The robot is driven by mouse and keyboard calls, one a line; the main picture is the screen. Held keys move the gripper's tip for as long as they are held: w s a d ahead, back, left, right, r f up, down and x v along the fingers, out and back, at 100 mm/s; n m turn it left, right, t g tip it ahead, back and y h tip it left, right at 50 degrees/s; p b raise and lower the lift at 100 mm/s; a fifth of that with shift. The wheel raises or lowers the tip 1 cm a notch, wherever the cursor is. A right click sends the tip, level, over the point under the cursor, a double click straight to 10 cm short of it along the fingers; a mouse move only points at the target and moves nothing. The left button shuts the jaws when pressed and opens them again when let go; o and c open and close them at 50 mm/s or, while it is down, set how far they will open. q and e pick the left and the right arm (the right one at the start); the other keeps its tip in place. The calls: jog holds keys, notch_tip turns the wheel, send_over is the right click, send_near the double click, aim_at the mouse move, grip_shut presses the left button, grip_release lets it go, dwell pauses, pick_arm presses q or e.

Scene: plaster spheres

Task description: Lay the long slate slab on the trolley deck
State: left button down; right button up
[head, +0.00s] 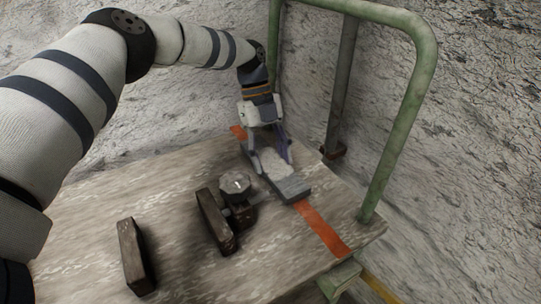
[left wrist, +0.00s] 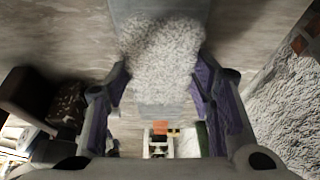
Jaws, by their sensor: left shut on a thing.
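The long slate slab (head: 292,187) is grey, with a rough whitish patch across its middle. It is at the far right part of the wooden trolley deck (head: 175,195), beside the orange stripe and partly over it. My left gripper (head: 271,163) comes down over the slab and is shut on it, one finger on each side. In the left wrist view the slab (left wrist: 160,42) runs up between the purple finger pads. I cannot tell whether its underside touches the deck. My right gripper is not in view.
A metal knob (head: 234,183) on a dark fitting stands close left of the slab, with a brown block (head: 215,221) beside it. Another brown block (head: 136,256) stands at the front left. A green rail (head: 400,130) rises at the right edge, near a rough wall.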

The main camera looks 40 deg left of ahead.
pick_arm(q)
jog(key=shift+f, duration=0.5)
jog(key=c, duration=0.6)
grip_release()
jog(key=shift+c, duration=0.2)
jog(key=shift+f, duration=0.1)
jog(key=shift+r+p, duration=0.85)
jog(key=shift+r, duration=1.2)
